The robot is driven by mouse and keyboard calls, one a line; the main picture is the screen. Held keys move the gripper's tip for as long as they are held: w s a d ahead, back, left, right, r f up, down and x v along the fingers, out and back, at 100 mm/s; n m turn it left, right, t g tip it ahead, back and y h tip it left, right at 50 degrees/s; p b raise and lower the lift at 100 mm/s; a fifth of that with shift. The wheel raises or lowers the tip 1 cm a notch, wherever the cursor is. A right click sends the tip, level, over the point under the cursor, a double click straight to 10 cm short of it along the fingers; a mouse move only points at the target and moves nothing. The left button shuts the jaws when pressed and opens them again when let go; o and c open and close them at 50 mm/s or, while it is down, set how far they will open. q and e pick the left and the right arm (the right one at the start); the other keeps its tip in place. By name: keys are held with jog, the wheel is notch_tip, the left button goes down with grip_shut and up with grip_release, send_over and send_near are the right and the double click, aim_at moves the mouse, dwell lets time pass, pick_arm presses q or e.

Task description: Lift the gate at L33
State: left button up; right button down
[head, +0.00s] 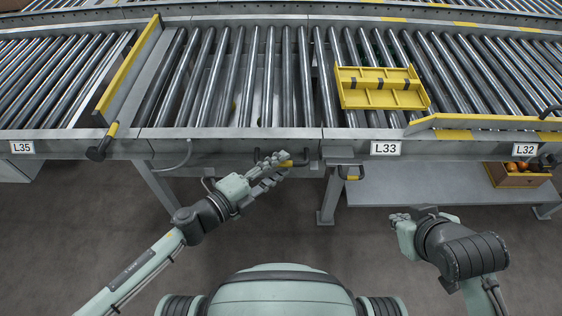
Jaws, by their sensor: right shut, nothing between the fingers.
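The white L33 label (385,148) is on the conveyor's front rail, right of centre. A dark handle with a yellow grip (287,164) is under the rail to its left, on the roller section (230,133) left of a seam. That section lies level with its neighbours. My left gripper (274,167) is at this handle, its fingers overlapping the grip; whether they close on it I cannot tell. A second handle with a yellow grip (351,177) hangs just left of below the label. My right gripper (398,218) is shut and empty, below the rail and apart from it.
A yellow divided tray (382,98) sits on the rollers behind L33. Yellow-topped guards stand near L35 (128,68) and L32 (485,121). A grey lower shelf (420,188) and a brown crate of tomatoes (520,181) are at lower right. Conveyor legs (328,200) stand on open floor.

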pick_arm(q)
jog(key=shift+x, duration=0.8)
grip_shut()
